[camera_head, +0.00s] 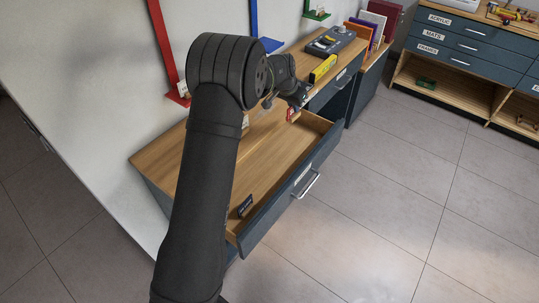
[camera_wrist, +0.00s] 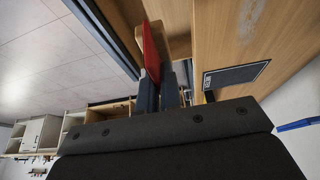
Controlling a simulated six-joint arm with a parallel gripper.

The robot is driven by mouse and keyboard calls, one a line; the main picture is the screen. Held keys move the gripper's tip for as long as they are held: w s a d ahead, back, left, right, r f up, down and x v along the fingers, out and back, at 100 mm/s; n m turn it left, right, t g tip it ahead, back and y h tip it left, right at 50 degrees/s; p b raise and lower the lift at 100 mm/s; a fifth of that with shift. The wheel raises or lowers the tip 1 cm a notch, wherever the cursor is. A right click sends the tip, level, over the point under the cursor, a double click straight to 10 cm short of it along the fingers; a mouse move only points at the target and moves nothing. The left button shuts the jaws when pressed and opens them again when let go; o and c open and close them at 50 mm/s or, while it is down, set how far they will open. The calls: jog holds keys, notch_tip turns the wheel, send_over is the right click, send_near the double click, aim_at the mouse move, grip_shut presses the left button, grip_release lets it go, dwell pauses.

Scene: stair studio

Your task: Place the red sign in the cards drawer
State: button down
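The red sign (camera_wrist: 152,50) is a thin red panel and shows edge-on in the wrist view, with its lower end between the fingers of my gripper (camera_wrist: 160,92). My gripper looks shut on it. In the head view a small part of the red sign (camera_head: 291,115) shows below my gripper (camera_head: 299,99), at the far end of the open drawer (camera_head: 275,155). Whether it touches the drawer floor I cannot tell. The drawer's front carries a white label (camera_head: 302,174), too small to read, and a metal handle (camera_head: 306,186).
A yellow item (camera_head: 322,69) and a dark box (camera_head: 330,41) are on the cabinet top. Bare floor lies right of the drawer.

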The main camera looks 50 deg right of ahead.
jog(key=s+a+f, duration=0.3)
jog(key=a+f, duration=0.7)
jog(key=a, duration=0.3)
jog(key=shift+w+a+f, duration=0.1)
jog(key=shift+a+f, duration=0.05)
jog(key=shift+f, duration=2.45)
jog(key=shift+w+a+f, duration=0.1)
jog(key=shift+a+f, duration=0.05)
jog(key=shift+f, duration=2.45)
jog(key=shift+f, duration=0.15)
jog(key=c, duration=1.6)
grip_release()
jog(key=shift+a+r, duration=0.1)
jog(key=shift+r, duration=0.4)
jog(key=v, duration=1.1)
